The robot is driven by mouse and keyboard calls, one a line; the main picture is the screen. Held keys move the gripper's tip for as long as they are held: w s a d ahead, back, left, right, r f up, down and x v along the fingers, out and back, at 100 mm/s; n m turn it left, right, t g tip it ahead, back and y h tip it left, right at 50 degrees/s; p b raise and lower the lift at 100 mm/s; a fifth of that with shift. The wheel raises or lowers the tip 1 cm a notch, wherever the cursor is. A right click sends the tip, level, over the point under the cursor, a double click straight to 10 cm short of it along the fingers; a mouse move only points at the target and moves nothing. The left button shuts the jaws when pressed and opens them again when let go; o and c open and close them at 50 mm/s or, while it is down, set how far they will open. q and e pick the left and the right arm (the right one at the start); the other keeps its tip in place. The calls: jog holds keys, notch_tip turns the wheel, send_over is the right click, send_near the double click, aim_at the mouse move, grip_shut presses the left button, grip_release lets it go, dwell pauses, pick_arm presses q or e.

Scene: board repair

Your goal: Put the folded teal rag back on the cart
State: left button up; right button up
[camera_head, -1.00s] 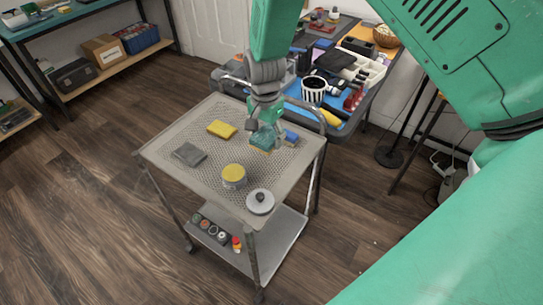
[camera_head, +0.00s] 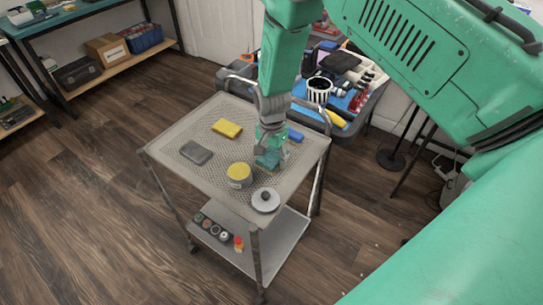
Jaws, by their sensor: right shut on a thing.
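My right gripper (camera_head: 271,149) points down over the right part of the cart's mesh top (camera_head: 216,168). It is shut on the folded teal rag (camera_head: 266,161), which is partly hidden by the fingers. The rag is at or just above the mesh; I cannot tell whether it touches. It is behind the lidded tin with a yellow top (camera_head: 239,175) and the grey round lid (camera_head: 265,200). My left gripper is not in view.
A yellow sponge (camera_head: 227,128), a grey pad (camera_head: 196,152) and a blue block (camera_head: 295,135) lie on the cart top. A cluttered workbench is behind. The cart top's left front is clear.

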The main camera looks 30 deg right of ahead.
aim_at(272, 156)
jog(key=o, duration=1)
jog(key=shift+d+f, duration=0.15)
jog(key=shift+d, duration=0.25)
jog(key=shift+d+r, duration=0.15)
jog(key=shift+r, duration=0.05)
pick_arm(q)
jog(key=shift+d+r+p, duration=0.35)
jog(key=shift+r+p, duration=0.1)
pick_arm(e)
notch_tip(272, 156, up, 12)
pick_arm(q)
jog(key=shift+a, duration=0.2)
pick_arm(e)
jog(key=shift+a, duration=0.3)
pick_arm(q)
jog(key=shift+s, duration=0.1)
pick_arm(e)
jog(key=shift+s, duration=0.15)
